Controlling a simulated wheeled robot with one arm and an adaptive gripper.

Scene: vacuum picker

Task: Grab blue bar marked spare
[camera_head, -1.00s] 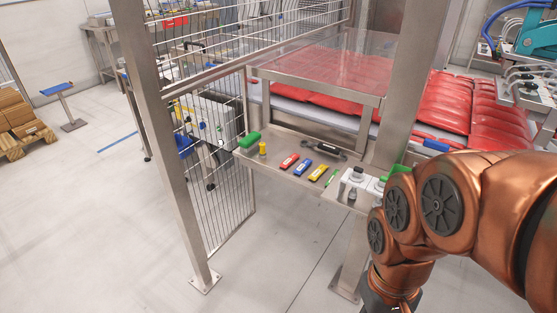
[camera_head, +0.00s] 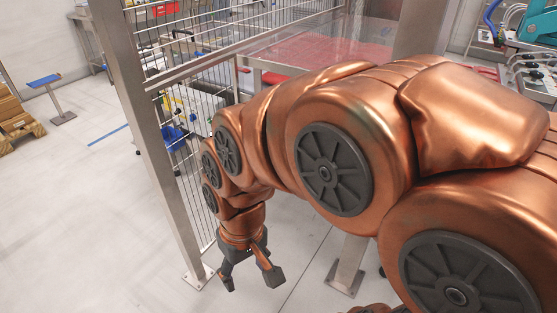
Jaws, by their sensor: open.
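My gripper (camera_head: 252,279) hangs at the lower middle of the head view, with its two dark fingers spread apart and nothing between them. It points down in front of the metal frame, with the pale floor behind it. My copper arm covers the steel shelf, so the blue bar is hidden now. In the earlier view the blue bar lay on that shelf between a red bar and a yellow bar. Any marking on it was too small to read.
A steel post (camera_head: 143,130) and wire mesh fence (camera_head: 190,110) stand just left of my arm. Another post base (camera_head: 345,278) stands right of my gripper. A padded red surface (camera_head: 318,50) lies behind clear panels. The floor (camera_head: 80,230) at left is open.

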